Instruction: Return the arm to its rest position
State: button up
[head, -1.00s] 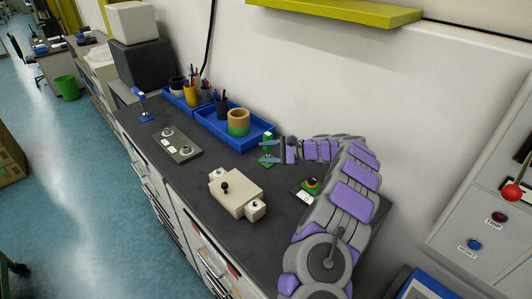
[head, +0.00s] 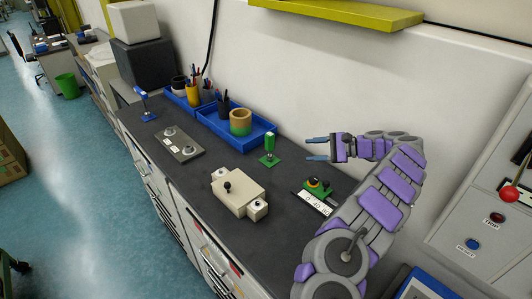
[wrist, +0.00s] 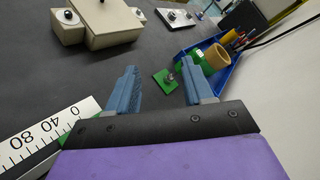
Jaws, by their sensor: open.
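My gripper (head: 317,149) is open and empty in the head view, held above the right part of the dark bench (head: 240,165), with its fingers pointing left. It is to the right of and apart from the green upright lever (head: 269,143) on its green base. In the wrist view, the two blue fingers of my gripper (wrist: 155,85) are spread apart. The green base (wrist: 164,80) shows between and beyond them. My purple and grey arm bends up from the lower right of the head view.
A beige box with a black knob (head: 238,188) and a green device with a white scale (head: 316,196) stand on the bench. Blue trays (head: 262,128) line the wall. A yellow shelf (head: 345,12) hangs above. A grey panel with a red-knobbed lever (head: 509,194) stands right.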

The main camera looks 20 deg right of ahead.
jog(key=shift+s+a, duration=0.1)
jog(key=shift+d, duration=0.2)
jog(key=s+a+r+n+g+y+b, duration=0.1)
jog(key=a+r+n+g, duration=0.2)
jog(key=a, duration=0.6)
jog(key=s+a+r+n+g, duration=0.15)
jog(key=a+r, duration=0.35)
jog(key=a, duration=0.5)
jog(key=s+a+r+n+g+h+b, duration=0.15)
jog(key=s+a+n+g, duration=0.3)
jog(key=s+a, duration=0.7)
jog(key=s+a+f+n+g+h, duration=0.1)
jog(key=s+a+f+n+h, duration=0.15)
jog(key=s, duration=0.45)
jog(key=s+a+f+n+g+h, duration=0.1)
jog(key=s+a+n+h, duration=0.1)
jog(key=s+a+h, duration=0.3)
jog(key=s+d+f+n+h+b, duration=0.1)
jog(key=s+d+f+h, duration=0.1)
jog(key=s+d, duration=0.3)
jog(key=s+d+f+n+h+b, duration=0.1)
jog(key=s+d+f, duration=0.4)
jog(key=s, duration=0.8)
jog(key=shift+s+t+h, duration=0.2)
jog(key=shift+t+h, duration=0.2)
jog(key=shift+h, duration=0.2)
